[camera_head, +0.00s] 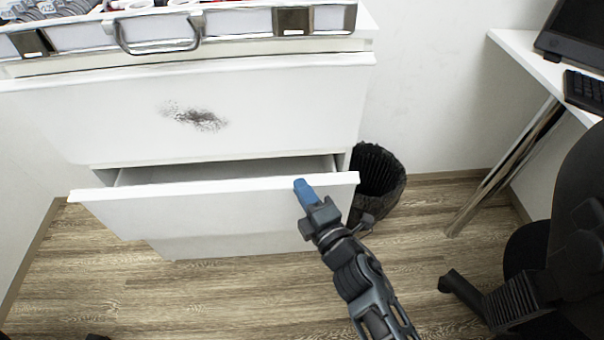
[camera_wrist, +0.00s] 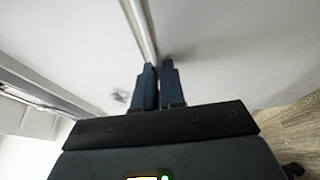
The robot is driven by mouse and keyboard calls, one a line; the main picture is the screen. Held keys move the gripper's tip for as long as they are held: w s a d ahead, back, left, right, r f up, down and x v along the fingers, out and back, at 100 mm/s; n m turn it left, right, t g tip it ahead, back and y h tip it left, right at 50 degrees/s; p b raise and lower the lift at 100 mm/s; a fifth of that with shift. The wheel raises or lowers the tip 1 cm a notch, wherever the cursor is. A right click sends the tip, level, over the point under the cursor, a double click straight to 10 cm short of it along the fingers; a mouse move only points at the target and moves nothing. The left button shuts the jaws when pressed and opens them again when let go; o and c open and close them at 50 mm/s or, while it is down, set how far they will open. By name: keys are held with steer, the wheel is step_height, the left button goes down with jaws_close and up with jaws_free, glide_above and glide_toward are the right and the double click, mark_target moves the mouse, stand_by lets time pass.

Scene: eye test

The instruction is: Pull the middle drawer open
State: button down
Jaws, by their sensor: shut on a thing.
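The white middle drawer (camera_head: 200,212) stands partly open below the top drawer, with a dark gap showing behind its front panel. My gripper (camera_head: 300,184) is at the right part of this panel's top edge, its blue fingers shut on the edge. In the wrist view, the two fingers of my gripper (camera_wrist: 156,66) sit on either side of the edge of the middle drawer (camera_wrist: 141,30). The inside of the drawer is mostly hidden by its front panel.
The top drawer (camera_head: 240,110) is closed and has a dark smudge. A metal-edged case (camera_head: 240,22) lies on the cabinet. A black bin (camera_head: 378,172) stands right of the cabinet. A desk (camera_head: 515,50) and black chair (camera_head: 565,240) are at right.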

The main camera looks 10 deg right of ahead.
steer(key=s+b, duration=0.1)
steer(key=s, duration=1.2)
steer(key=shift+s+a+b, duration=0.15)
steer(key=shift+s+b, duration=0.15)
steer(key=shift+s, duration=0.05)
steer(key=c, duration=1.2)
jaws_free()
steer(key=shift+v, duration=3.85)
steer(key=shift+s, duration=0.1)
steer(key=s+d+r+m+g+h+p, duration=0.1)
steer(key=s+d+r+m+h, duration=0.2)
steer(key=s+d+r+m, duration=0.6)
steer(key=s+d+r+m+g+h, duration=0.1)
steer(key=s+d+r+m+h, duration=0.3)
steer(key=s+m, duration=0.8)
steer(key=shift+m+y, duration=0.3)
steer(key=shift+m, duration=0.3)
steer(key=r+p, duration=0.5)
steer(key=w+r+p, duration=0.1)
steer(key=r+p, duration=0.5)
steer(key=d+r+p, duration=0.1)
steer(key=r+p, duration=0.4)
steer(key=r, duration=0.1)
steer(key=shift+w, duration=0.25)
